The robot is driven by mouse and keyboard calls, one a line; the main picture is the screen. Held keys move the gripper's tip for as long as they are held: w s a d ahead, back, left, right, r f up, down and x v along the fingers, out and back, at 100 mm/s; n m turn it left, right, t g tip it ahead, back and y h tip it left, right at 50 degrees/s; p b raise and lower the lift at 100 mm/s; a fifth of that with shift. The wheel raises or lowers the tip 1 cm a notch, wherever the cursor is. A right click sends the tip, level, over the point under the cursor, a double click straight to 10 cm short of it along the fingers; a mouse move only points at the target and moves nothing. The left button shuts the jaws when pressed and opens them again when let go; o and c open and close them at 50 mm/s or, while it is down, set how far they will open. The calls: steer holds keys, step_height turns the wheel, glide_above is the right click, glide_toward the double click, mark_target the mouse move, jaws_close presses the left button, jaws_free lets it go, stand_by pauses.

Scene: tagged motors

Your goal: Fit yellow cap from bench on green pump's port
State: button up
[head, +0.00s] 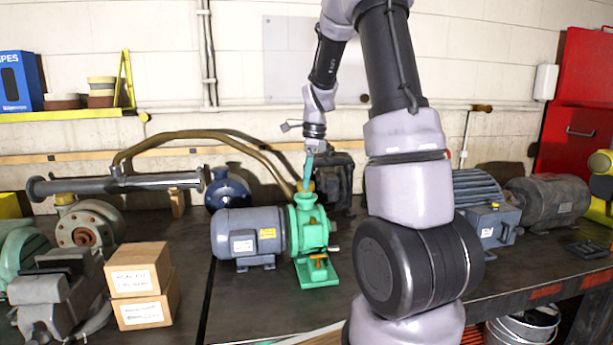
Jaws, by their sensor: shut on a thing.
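The green pump (310,232) stands on the bench (375,330), joined to a grey-blue motor (240,235) on its left. Its port points up at the top. My gripper (307,184) reaches down from above, with its teal fingers right over the port. It is shut on the yellow cap (311,187), which shows only as a small yellow patch at the fingertips. The cap is at the port's mouth; I cannot tell whether it is seated or just above. The fingers hide part of the cap and the port opening.
Two stacked cardboard boxes (140,285) and a grey vise (55,295) stand at the front left. A dark machine (333,178) is behind the pump. Other motors (545,200) stand at the right. Curved brown pipes (240,140) pass behind. My arm hides the bench right of the pump.

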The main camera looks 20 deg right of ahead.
steer(key=shift+f, duration=0.85)
steer(key=o, duration=1.4)
steer(key=shift+r, duration=2.95)
steer(key=shift+r, duration=0.1)
steer(key=r, duration=0.3)
steer(key=d+r, duration=0.1)
steer(key=r, duration=0.6)
steer(key=shift+s+d+r, duration=0.25)
steer(key=shift+s, duration=0.05)
